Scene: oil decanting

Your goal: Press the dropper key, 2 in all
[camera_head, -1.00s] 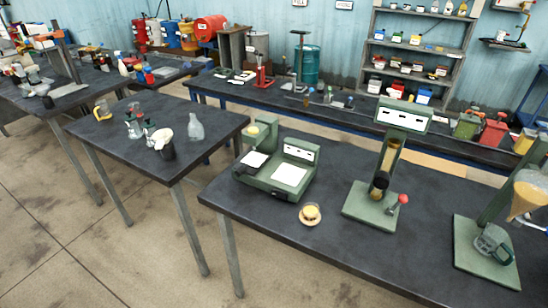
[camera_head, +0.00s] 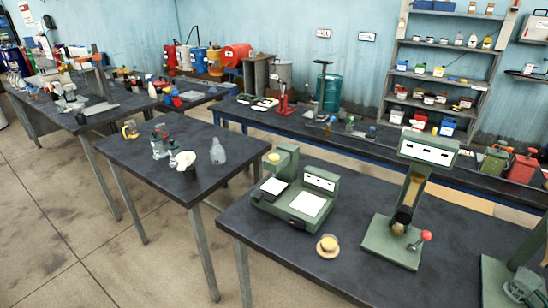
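No part is clearly marked as the dropper key, so I cannot tell which one it is. On the near right table, a tall green stand (camera_head: 388,243) carries an upright amber tube (camera_head: 411,196) and a head with a white label panel (camera_head: 429,152). A red ball knob (camera_head: 426,235) on a short lever rises from its base. To its left is a low green machine (camera_head: 262,199) with two white pads and a yellow knob (camera_head: 275,158) on its post. A small round gold piece on a pale dish (camera_head: 327,246) lies in front. My gripper is not in view.
The near right table (camera_head: 320,278) has bare room at its front. A separate table (camera_head: 137,173) at left holds a grey flask (camera_head: 218,152) and small items. Open floor lies in front of it. A long bench (camera_head: 262,117) and a shelf (camera_head: 443,52) stand behind.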

